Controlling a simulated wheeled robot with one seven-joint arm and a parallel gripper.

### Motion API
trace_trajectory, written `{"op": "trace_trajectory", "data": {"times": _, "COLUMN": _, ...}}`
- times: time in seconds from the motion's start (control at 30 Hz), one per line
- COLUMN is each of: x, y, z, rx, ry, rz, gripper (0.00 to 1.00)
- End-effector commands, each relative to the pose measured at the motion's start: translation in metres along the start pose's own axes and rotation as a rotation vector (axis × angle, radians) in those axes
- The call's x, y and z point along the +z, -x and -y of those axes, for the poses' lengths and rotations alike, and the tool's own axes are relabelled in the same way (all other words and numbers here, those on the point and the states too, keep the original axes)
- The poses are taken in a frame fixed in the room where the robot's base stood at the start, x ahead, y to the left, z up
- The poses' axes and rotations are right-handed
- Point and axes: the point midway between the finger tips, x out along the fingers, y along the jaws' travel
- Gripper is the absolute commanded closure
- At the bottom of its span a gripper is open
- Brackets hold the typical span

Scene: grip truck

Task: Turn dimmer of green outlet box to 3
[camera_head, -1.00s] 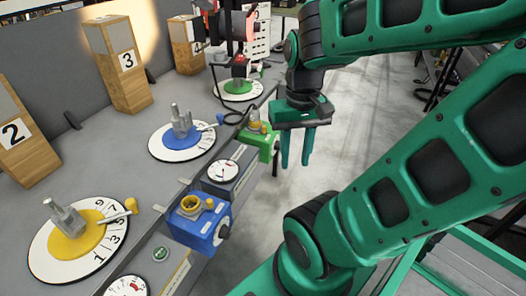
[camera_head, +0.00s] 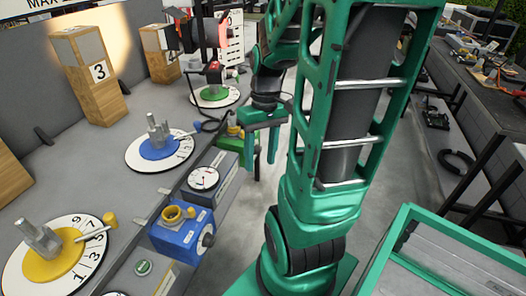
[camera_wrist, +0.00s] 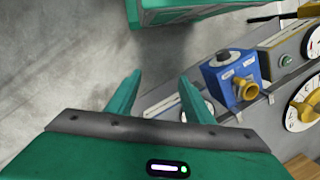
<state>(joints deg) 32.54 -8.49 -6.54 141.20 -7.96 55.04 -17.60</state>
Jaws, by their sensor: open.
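The green outlet box (camera_head: 228,143) is on the front edge of the grey bench in the head view, with a yellow socket (camera_head: 234,129) on top. My gripper (camera_head: 258,165) points down just to the right of it, and its body covers part of the box. The dimmer knob on the box cannot be made out, nor its setting. The gripper also shows in the wrist view (camera_wrist: 160,85), with its fingers apart and nothing between them. The green box is not seen in the wrist view. I cannot tell whether a finger touches the box.
A blue outlet box (camera_head: 183,229), also in the wrist view (camera_wrist: 229,76), sits nearer on the bench edge. A round gauge (camera_head: 203,178) lies between the boxes. Blue (camera_head: 160,148) and yellow (camera_head: 53,254) dials stand on the bench. Open floor lies right of the bench.

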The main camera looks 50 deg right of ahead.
Motion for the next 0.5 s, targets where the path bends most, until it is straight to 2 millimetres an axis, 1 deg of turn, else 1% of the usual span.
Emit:
{"op": "trace_trajectory", "data": {"times": 0.03, "x": -0.009, "y": -0.009, "z": -0.008, "rx": -0.033, "ry": 0.023, "rz": 0.014, "gripper": 0.53}}
{"op": "trace_trajectory", "data": {"times": 0.27, "x": -0.045, "y": -0.045, "z": -0.032, "rx": -0.207, "ry": 0.184, "rz": -0.004, "gripper": 0.53}}
{"op": "trace_trajectory", "data": {"times": 0.5, "x": -0.075, "y": -0.084, "z": -0.06, "rx": -0.415, "ry": 0.33, "rz": -0.124, "gripper": 0.53}}
